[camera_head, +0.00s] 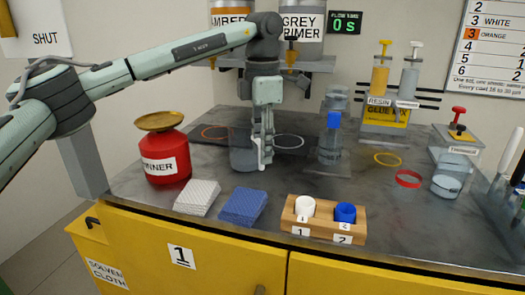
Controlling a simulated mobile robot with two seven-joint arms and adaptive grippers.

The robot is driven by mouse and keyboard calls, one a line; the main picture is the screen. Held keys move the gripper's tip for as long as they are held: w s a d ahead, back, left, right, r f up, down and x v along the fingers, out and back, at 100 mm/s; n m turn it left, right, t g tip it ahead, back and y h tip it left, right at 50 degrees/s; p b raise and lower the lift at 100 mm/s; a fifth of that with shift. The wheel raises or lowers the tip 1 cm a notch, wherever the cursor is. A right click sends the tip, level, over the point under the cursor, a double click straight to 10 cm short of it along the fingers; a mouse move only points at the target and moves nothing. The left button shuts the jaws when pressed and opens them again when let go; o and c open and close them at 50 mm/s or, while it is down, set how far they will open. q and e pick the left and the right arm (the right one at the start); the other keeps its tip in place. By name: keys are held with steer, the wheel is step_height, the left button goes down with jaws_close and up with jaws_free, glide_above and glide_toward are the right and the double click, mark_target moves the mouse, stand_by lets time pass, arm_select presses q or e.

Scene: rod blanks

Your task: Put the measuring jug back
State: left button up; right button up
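A clear grey measuring jug (242,153) stands on the dark bench top, left of the middle. My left gripper (262,158) points straight down at the jug's right side, where a pale handle-like part shows. The fingers overlap the jug's edge in this view, and I cannot tell whether they are closed on it. An orange ring (215,132) lies behind the jug to the left, and a white ring (288,141) lies behind it to the right. My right gripper is not in view.
A red thinner can (166,162), white pad (197,197), blue pad (242,206) and wooden block (324,222) line the front. A blue-topped vessel (330,145) stands right of the gripper. A clear beaker (452,178) is near the red ring (408,179) and yellow ring (388,159).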

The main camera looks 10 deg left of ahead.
arm_select(q)
step_height(320, 180, up, 11)
stand_by(0.3)
stand_by(2.1)
